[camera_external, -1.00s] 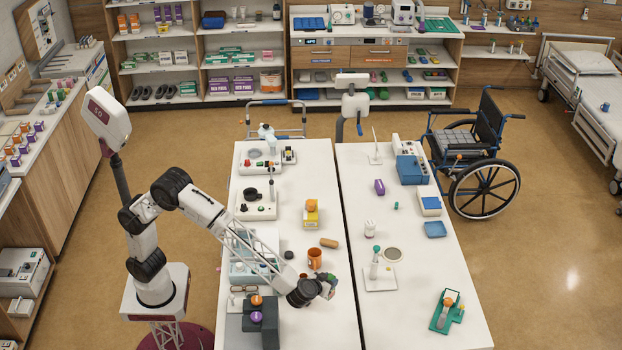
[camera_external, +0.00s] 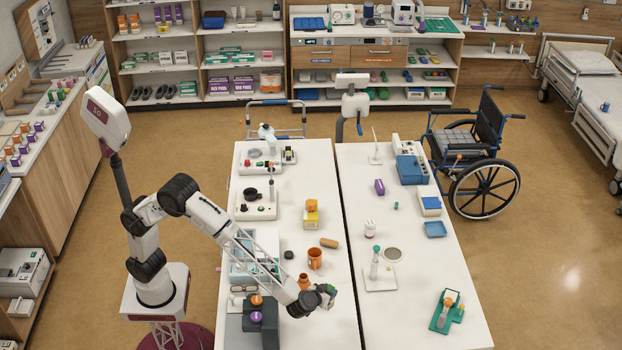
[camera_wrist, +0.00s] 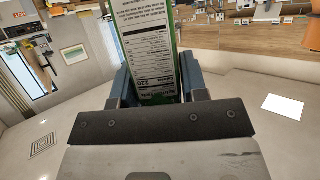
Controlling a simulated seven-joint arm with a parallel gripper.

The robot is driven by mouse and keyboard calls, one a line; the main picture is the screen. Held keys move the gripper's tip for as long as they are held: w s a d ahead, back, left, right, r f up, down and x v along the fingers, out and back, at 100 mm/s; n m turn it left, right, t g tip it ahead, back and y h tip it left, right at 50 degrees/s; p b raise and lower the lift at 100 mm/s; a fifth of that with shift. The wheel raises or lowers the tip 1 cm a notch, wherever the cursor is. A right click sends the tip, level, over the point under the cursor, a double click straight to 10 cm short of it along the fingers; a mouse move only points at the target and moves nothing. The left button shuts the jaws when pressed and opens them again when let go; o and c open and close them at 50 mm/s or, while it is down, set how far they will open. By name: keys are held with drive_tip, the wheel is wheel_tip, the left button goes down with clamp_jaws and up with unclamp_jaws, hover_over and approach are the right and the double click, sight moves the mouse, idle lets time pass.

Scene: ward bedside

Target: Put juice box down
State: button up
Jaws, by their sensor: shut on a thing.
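My gripper (camera_external: 327,291) is over the near end of the left white table (camera_external: 325,325). It is shut on the juice box, which shows in the wrist view (camera_wrist: 146,50) as a white carton with a printed nutrition panel and green edges. The blue-grey fingers stand on both sides of the carton. In the external view only a small greenish part of the juice box (camera_external: 333,290) shows beside the fingers. I cannot tell whether it touches the table.
An orange mug (camera_external: 315,258) and a brown cylinder (camera_external: 329,243) lie beyond my gripper. A dark stepped block (camera_external: 265,331) with orange and purple round tops stands to its left. The near-right part of the left table is clear. A gap separates it from the right table (camera_external: 410,310).

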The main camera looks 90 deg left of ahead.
drive_tip(key=shift+f, duration=2.3)
drive_tip(key=shift+f, duration=0.1)
drive_tip(key=shift+f, duration=1.8)
drive_tip(key=shift+f, duration=0.15)
drive_tip(key=o, duration=1)
drive_tip(key=shift+o, duration=0.2)
drive_tip(key=v, duration=1.2)
